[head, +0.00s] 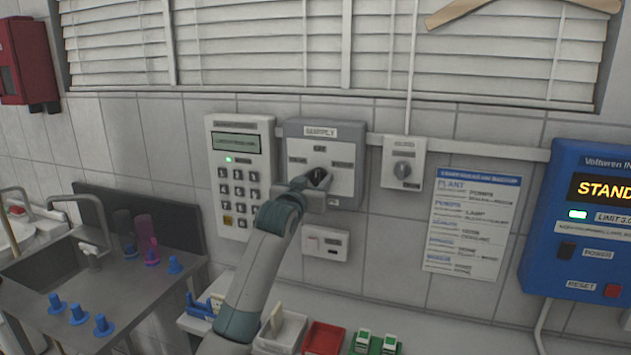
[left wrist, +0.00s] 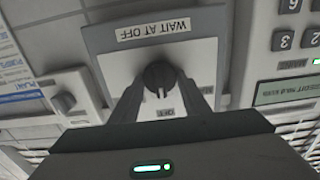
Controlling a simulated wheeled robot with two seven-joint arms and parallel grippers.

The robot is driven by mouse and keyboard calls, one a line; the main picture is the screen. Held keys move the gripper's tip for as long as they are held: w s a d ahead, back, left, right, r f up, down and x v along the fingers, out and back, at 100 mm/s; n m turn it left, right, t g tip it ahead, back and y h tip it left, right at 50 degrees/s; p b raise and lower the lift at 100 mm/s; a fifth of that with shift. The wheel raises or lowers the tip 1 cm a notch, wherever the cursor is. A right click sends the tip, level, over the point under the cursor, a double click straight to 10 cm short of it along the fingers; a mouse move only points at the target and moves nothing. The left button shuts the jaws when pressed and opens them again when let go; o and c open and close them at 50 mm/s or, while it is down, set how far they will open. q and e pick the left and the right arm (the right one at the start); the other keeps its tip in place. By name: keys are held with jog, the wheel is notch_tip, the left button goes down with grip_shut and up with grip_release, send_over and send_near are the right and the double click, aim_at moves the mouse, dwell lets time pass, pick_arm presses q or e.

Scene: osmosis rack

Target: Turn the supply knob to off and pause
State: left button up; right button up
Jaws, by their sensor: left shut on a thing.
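The supply panel (head: 327,133) is a grey box on the tiled wall, labelled SUPPLY at its top. Its dark round supply knob (head: 318,173) sits in the middle of a white plate, partly covered by my gripper in the head view. My left gripper (head: 309,183) reaches up to the knob and is shut on it. In the left wrist view, upside down, the two fingers stand on either side of the knob (left wrist: 160,76). A label WAIT AT OFF (left wrist: 153,30) is on the panel. My right gripper is not in view.
A keypad unit (head: 240,175) hangs left of the panel, and a smaller knob box (head: 403,163) hangs to its right. A blue unit (head: 585,230) is at the far right. Below are a sink (head: 60,265) and red (head: 323,338) and green trays.

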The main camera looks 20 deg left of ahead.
pick_arm(q)
jog(key=o, duration=1)
jog(key=shift+o, duration=0.2)
jog(key=shift+s, duration=0.15)
jog(key=shift+s+b, duration=0.35)
jog(key=shift+s, duration=0.2)
jog(key=s+b, duration=0.4)
jog(key=s, duration=1.2)
jog(key=shift+a+b, duration=0.3)
jog(key=shift+b, duration=0.1)
